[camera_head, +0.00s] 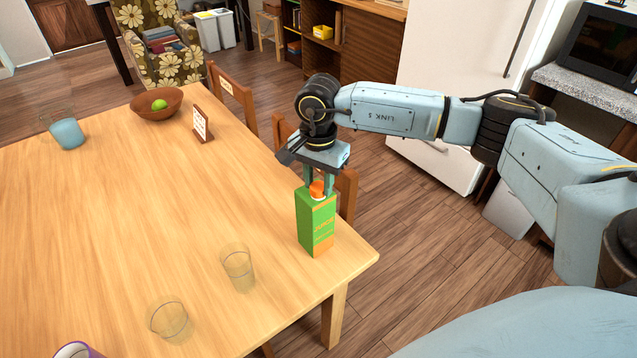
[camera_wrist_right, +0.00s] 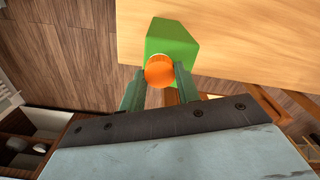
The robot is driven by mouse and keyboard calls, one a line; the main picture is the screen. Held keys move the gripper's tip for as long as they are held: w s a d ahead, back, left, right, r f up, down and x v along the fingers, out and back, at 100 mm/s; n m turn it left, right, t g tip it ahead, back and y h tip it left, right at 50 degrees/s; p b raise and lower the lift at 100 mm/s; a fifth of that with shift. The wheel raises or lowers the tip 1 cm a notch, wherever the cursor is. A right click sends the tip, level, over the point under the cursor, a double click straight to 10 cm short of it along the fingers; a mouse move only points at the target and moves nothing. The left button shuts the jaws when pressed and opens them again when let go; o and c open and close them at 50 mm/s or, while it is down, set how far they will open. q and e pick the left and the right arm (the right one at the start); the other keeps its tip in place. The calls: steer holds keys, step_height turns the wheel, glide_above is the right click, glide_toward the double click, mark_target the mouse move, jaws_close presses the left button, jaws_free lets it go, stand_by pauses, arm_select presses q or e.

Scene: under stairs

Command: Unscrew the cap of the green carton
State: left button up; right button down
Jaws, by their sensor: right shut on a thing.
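The green carton (camera_head: 316,222) stands upright on the wooden table (camera_head: 130,230), near its right corner. Its orange cap (camera_head: 317,189) is on top, and it also shows in the right wrist view (camera_wrist_right: 159,70). My right gripper (camera_head: 317,186) points down from above the carton, with its two fingers on either side of the cap. In the right wrist view the fingers (camera_wrist_right: 160,80) are shut on the cap, and the carton top (camera_wrist_right: 172,38) shows beyond it. My left gripper is not in view.
Two clear glasses (camera_head: 238,268) (camera_head: 168,319) stand left of the carton. A purple-rimmed cup (camera_head: 77,350) is at the bottom edge. A bowl (camera_head: 157,104) with a green fruit, a blue-filled glass (camera_head: 67,133) and a small sign (camera_head: 202,124) stand farther back.

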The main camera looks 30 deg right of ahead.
mark_target(318, 187)
steer(key=shift+r+p, duration=0.7)
steer(key=shift+r, duration=0.7)
step_height(318, 187, up, 6)
steer(key=p, duration=0.3)
steer(key=shift+a, duration=0.1)
